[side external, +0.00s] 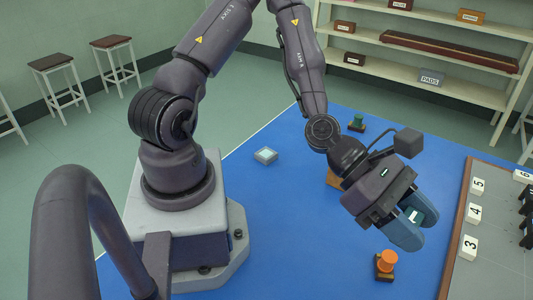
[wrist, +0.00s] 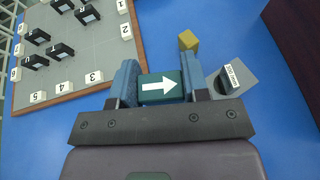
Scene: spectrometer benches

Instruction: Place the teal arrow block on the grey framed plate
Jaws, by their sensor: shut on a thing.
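The teal block with a white arrow (wrist: 160,87) is held between the two blue fingers of my gripper (wrist: 158,82). In the wrist view the arrow points right. In the side view my gripper (side external: 409,222) is low over the blue table, left of the large board, and mostly hides the block (side external: 416,215).
A large grey board with a wooden edge (side external: 464,215), bearing numbered white tiles and black blocks, lies at the right. An orange spool on a dark base (side external: 386,262) stands near my gripper. A green-topped piece (side external: 357,122) stands farther back. Blue table between is mostly clear.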

